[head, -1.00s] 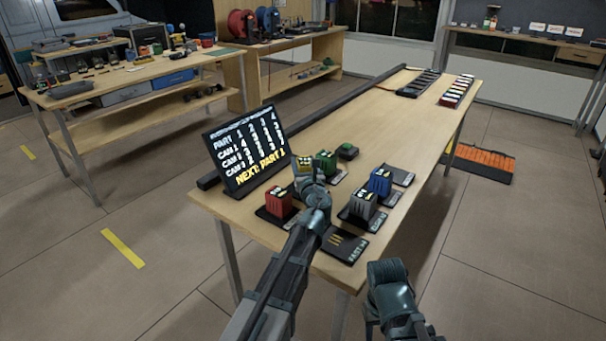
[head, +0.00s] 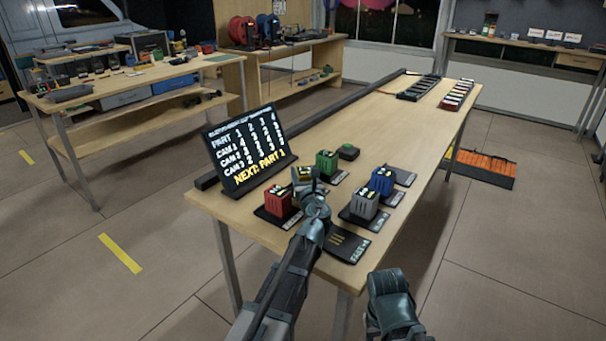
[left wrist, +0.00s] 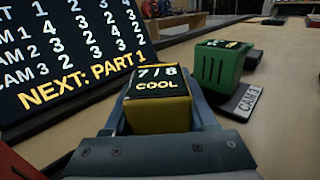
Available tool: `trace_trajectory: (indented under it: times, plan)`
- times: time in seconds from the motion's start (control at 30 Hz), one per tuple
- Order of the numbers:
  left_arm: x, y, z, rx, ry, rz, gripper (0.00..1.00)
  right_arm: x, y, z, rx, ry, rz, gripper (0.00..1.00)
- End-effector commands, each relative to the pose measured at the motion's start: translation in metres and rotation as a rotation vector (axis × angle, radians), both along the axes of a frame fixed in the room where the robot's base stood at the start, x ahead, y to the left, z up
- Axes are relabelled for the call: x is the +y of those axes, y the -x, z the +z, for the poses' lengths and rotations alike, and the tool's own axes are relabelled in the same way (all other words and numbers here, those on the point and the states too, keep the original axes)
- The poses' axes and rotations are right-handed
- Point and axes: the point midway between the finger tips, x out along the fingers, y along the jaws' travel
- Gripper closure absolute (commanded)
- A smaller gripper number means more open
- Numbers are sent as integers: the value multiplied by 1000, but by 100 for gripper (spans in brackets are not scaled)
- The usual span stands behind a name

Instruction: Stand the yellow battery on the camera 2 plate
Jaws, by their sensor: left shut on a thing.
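My left gripper (head: 305,184) is shut on the yellow battery (head: 303,173), which is upright between the red and green batteries. In the left wrist view the yellow battery (left wrist: 157,112) sits between the fingers, its dark top reading "7/8 COOL". The camera 2 plate is hidden behind the gripper and battery, so I cannot tell whether the battery touches it. The green battery (head: 326,163) stands on the plate marked CAM 3 (left wrist: 243,102). The red battery (head: 278,202) stands on a dark plate left of my gripper. My right arm shows at the bottom, but its fingers do not.
A blue battery (head: 382,181) and a grey battery (head: 364,204) stand right of my left gripper. An empty dark plate (head: 345,245) lies at the near edge. The sign board (head: 246,152) stands close on the left. The table's middle (head: 395,125) is clear.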

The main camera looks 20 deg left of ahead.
Motion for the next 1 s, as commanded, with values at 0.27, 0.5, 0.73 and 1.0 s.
trace_trajectory:
  times: [0.27,0.5,0.73,1.0]
  plan:
    - [0,0,0,0,0,0,30,0,0,-1,0,0,0,50]
    - [0,0,4,0,0,0,30,0,0,4,0,0,0,50]
    - [-12,28,3,0,0,-2,30,0,0,2,0,0,0,50]
    - [-30,65,2,0,0,-1,30,0,0,2,0,0,0,50]
